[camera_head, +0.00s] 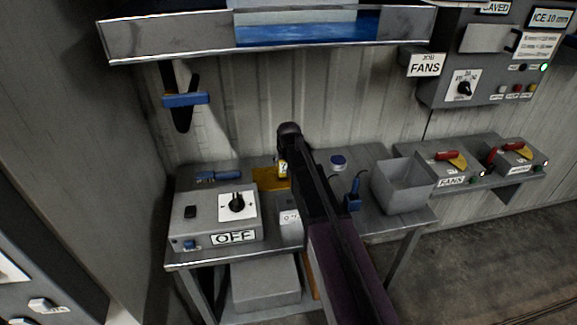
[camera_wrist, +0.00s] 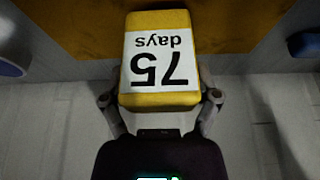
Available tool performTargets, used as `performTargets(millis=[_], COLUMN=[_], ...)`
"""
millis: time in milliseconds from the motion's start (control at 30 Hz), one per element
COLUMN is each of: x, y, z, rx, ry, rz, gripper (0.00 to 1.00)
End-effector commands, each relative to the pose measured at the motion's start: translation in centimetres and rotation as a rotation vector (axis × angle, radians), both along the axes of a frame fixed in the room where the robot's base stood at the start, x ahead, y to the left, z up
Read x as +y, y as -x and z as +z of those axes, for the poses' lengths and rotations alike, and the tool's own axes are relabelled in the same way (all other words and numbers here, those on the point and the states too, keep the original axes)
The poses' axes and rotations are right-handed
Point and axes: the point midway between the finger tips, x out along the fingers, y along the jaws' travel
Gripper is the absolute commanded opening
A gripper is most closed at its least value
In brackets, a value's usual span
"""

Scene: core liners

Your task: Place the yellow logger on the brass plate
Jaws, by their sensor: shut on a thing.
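The yellow logger (camera_wrist: 160,60) fills the middle of the wrist view, with a white label that reads "75 days" upside down. My gripper (camera_wrist: 160,98) is shut on it, one finger at each side. The brass plate (camera_head: 266,181) lies on the workbench toward the back, partly hidden by my arm and the logger. It also shows in the wrist view as a brown-gold area (camera_wrist: 235,22) beyond the logger. I cannot tell whether the logger touches the plate.
The workbench (camera_head: 290,254) holds a control box (camera_head: 215,222) marked OFF, a blue-handled tool (camera_head: 222,177), a round blue-topped item (camera_head: 338,161), a blue item with a cord (camera_head: 353,200) and an open grey bin (camera_head: 404,193). A shelf (camera_head: 180,36) overhangs the back.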

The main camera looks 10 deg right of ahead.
Motion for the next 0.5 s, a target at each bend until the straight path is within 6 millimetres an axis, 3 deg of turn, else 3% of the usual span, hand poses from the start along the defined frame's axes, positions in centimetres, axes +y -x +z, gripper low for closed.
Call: performTargets(millis=[500], x=[0.04], y=[0.00], z=[-0.50], rx=[0.000], ry=[0.000], rz=[0.000], gripper=[0.26])
